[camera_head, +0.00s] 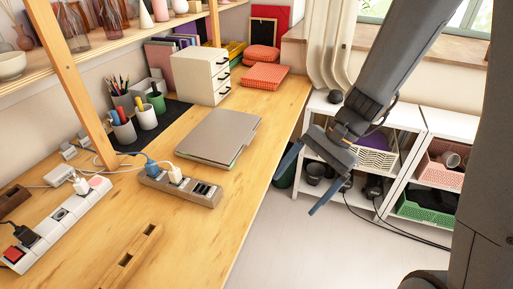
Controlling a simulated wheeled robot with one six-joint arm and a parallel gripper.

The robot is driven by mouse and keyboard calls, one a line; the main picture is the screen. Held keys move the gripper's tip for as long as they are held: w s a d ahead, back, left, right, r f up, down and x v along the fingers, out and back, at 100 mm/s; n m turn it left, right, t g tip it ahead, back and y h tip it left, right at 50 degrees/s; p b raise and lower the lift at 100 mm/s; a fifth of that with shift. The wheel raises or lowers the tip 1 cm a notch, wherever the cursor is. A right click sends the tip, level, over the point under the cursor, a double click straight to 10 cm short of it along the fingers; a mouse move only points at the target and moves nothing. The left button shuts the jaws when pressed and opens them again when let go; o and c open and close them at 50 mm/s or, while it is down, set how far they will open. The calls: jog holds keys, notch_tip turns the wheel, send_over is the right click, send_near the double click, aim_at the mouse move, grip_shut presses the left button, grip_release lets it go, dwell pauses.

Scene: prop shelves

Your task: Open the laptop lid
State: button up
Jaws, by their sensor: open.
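A grey, flat, laptop-like slab (217,136) lies on the wooden desk, near its right edge. Its lid looks down or almost down, with thin layers showing along the front edge; I cannot tell whether there is a gap. My gripper (295,195) hangs in the air to the right of the laptop and past the desk edge. Its two dark fingers are spread apart with nothing between them. It does not touch the laptop.
A power strip with plugs (180,186) lies just in front of the laptop on the desk (200,245). White shelves (412,140) with baskets stand at right. The floor beside the desk is clear.

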jog(key=w+a+f+m+y+b, duration=0.3)
jog(key=w+a+f+m+y, duration=0.15)
jog(key=w, duration=0.35)
jog(key=m+t+y+b, duration=0.6)
jog(key=m+t, duration=0.2)
jog(key=m, duration=0.1)
send_near(257, 146)
jog(key=shift+w+a+r+n, duration=0.1)
jog(key=shift+a+r+n, duration=0.15)
jog(key=shift+a+r, duration=0.95)
jog(key=shift+w+a+t+p, duration=0.1)
jog(key=shift+w+t+p, duration=0.2)
jog(key=shift+t, duration=0.1)
jog(key=shift+p+x, duration=0.45)
jog(key=shift+x, duration=3.15)
jog(key=shift+s+r, duration=0.1)
jog(key=c, duration=1.5)
jog(key=shift+r, duration=0.15)
